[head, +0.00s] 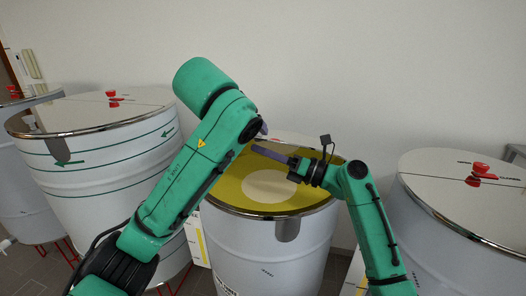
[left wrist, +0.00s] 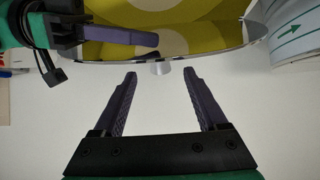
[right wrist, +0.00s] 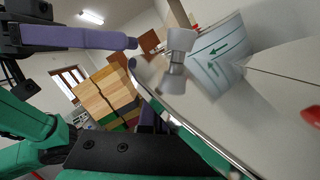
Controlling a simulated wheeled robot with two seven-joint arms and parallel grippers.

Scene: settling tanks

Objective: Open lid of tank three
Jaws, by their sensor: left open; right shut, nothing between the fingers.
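A grey knob (right wrist: 180,40) is at the lid's edge in the right wrist view. My right gripper (head: 256,149) is shut and empty over the tank's far part; whether it touches the lid is unclear. My left gripper (left wrist: 158,75) is open near the knob, mostly hidden behind my arm in the head view.
A tank with green arrows (head: 100,150) stands on the left and another tank (head: 465,240) on the right, both covered, with red handles on top. A plain wall (head: 380,60) rises behind. Stacked boxes (right wrist: 108,95) show in the right wrist view. My arms are close together.

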